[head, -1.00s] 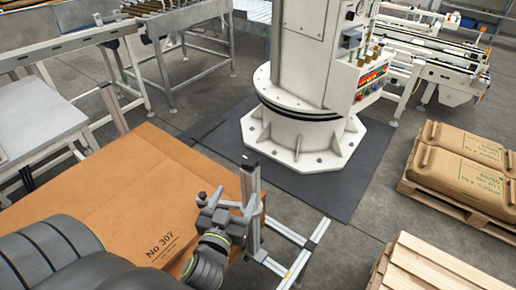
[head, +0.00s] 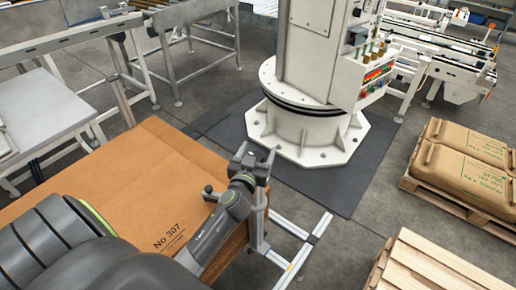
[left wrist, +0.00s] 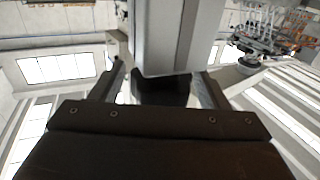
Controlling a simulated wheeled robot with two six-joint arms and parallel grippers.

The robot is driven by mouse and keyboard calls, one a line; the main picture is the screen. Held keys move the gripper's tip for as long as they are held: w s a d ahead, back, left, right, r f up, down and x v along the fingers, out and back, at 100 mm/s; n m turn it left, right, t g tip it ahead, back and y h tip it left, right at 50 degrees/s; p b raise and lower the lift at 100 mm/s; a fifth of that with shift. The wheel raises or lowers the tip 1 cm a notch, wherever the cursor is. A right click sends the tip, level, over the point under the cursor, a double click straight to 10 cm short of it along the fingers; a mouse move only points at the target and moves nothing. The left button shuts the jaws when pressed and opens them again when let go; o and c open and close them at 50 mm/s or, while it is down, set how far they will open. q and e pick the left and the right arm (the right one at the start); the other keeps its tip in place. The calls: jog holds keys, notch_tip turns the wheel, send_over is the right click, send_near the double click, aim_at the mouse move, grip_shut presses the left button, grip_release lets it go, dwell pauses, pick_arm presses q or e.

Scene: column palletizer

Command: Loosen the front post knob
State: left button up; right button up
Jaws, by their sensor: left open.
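The front post (head: 256,222) is an upright grey metal post at the corner of the brown carton stack (head: 130,180). A small dark knob-like part (head: 209,192) shows left of the post; I cannot tell for sure that it is the post knob. My left gripper (head: 256,158) is open at the top of the post, its fingers pointing away from me. In the left wrist view, the pale post (left wrist: 178,35) stands ahead, with a dark block (left wrist: 160,90) between the open fingers. I cannot tell whether the fingers touch it. My right gripper is out of view.
A white column base (head: 305,130) stands behind on a dark floor mat. A low metal floor frame (head: 300,245) runs beside the post. Sacks on a pallet (head: 465,165) and pale wooden boards (head: 425,268) are at the right. Conveyors are at the back left.

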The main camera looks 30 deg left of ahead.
pick_arm(q)
jog(key=shift+w+a, duration=0.1)
jog(key=shift+w, duration=0.2)
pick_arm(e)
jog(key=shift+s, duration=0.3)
